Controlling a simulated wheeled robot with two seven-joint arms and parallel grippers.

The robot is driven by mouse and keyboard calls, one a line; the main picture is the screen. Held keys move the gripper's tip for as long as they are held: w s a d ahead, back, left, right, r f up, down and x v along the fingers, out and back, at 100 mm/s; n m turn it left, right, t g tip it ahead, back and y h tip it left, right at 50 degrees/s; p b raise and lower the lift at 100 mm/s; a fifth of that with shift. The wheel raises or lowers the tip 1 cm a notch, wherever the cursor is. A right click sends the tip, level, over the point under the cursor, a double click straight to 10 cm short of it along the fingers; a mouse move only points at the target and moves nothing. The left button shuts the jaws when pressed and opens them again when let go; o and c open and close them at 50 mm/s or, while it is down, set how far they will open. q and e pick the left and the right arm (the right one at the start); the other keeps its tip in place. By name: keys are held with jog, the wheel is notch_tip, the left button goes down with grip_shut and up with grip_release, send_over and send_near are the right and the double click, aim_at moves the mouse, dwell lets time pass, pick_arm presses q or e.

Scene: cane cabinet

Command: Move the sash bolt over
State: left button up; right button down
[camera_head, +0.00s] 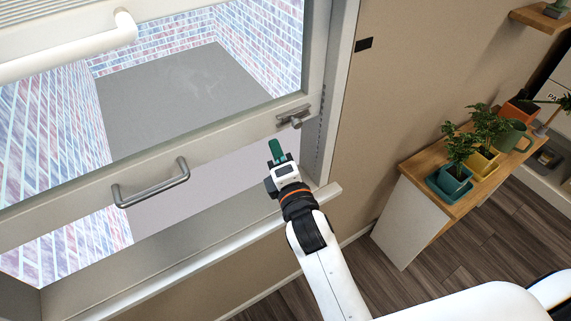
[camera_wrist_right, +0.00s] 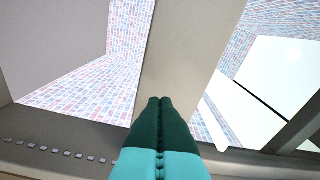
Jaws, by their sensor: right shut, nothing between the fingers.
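The sash bolt (camera_head: 292,117) is a small grey metal fitting on the right end of the window sash's lower rail. The sash (camera_head: 230,133) is raised, with an open gap below it. My right gripper (camera_head: 276,149) has green fingers, is shut and empty, and sits just below and left of the bolt, apart from it in the head view. In the right wrist view the closed fingertips (camera_wrist_right: 160,101) point at a plain pale rail; the bolt does not show there. My left gripper is not in view.
A curved metal handle (camera_head: 151,183) is on the lower rail, left of my gripper. The window sill (camera_head: 200,245) runs below. The right jamb (camera_head: 335,90) stands close beside the bolt. A wooden-topped cabinet (camera_head: 440,200) with several potted plants is at the right.

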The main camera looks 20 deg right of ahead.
aim_at(297, 117)
jog(key=d, duration=0.1)
jog(key=w+d+p, duration=0.1)
jog(key=d+r, duration=0.1)
jog(key=shift+w+d+p, duration=0.3)
jog(key=shift+d, duration=0.05)
jog(key=d, duration=0.1)
jog(key=w+d+p, duration=0.1)
jog(key=d, duration=0.1)
jog(key=shift+d, duration=0.15)
dwell(0.4)
